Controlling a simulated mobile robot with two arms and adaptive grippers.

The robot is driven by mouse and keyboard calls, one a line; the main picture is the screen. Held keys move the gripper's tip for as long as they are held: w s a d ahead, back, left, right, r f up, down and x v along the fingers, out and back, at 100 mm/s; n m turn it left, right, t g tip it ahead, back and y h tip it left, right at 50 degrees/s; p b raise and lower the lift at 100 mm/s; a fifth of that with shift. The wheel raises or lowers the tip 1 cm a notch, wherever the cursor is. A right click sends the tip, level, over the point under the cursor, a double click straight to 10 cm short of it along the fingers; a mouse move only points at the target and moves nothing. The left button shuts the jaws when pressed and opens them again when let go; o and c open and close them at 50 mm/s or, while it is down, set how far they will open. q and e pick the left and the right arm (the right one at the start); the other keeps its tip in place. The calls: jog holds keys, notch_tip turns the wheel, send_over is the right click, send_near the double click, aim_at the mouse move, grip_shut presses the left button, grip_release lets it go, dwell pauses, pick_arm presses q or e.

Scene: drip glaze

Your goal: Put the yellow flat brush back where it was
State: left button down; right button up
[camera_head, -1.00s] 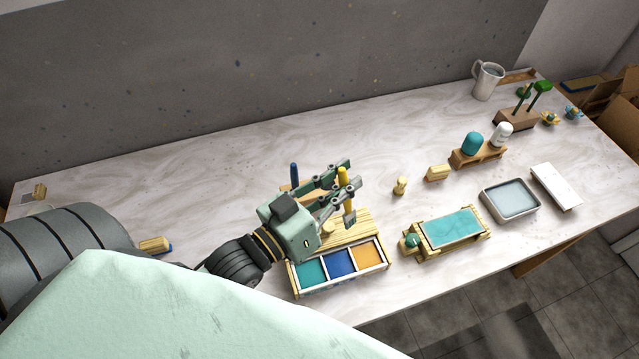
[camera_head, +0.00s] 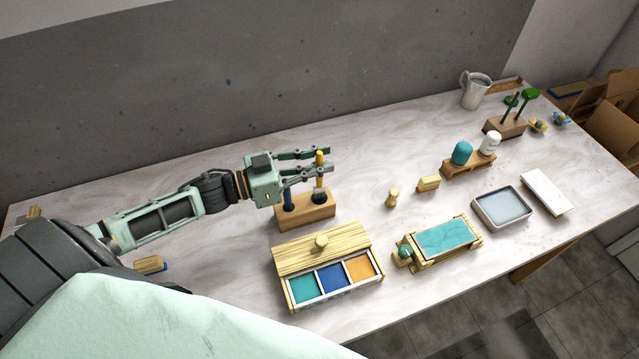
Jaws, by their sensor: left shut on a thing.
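The yellow flat brush (camera_head: 319,163) is upright between the fingers of my left gripper (camera_head: 322,160), which is shut on it. Its dark lower end is at the right part of a wooden brush block (camera_head: 310,215). I cannot tell whether that end is in a hole or just above it. A blue-handled brush (camera_head: 287,196) stands in the left part of the same block, partly behind the gripper. My right gripper is not in view.
A glaze box (camera_head: 327,253) with teal, blue and orange compartments lies in front of the block. Right of it are a small wooden peg (camera_head: 393,197), a wooden block piece (camera_head: 429,183), a teal tile on a stand (camera_head: 446,237) and a grey tray (camera_head: 502,207).

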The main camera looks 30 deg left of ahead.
aim_at(318, 187)
pick_arm(q)
notch_tip(318, 187, down, 4)
jog(key=shift+f, duration=0.55)
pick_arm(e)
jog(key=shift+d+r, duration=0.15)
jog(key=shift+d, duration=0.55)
pick_arm(q)
jog(key=shift+f, duration=0.1)
jog(key=c, duration=1.8)
grip_release()
jog(key=shift+o, duration=0.2)
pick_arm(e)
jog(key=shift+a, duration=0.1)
pick_arm(q)
jog(key=shift+s+a, duration=0.1)
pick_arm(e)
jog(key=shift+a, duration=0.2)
pick_arm(q)
jog(key=b+v, duration=0.2)
jog(key=v, duration=0.8)
jog(key=shift+v, duration=0.85)
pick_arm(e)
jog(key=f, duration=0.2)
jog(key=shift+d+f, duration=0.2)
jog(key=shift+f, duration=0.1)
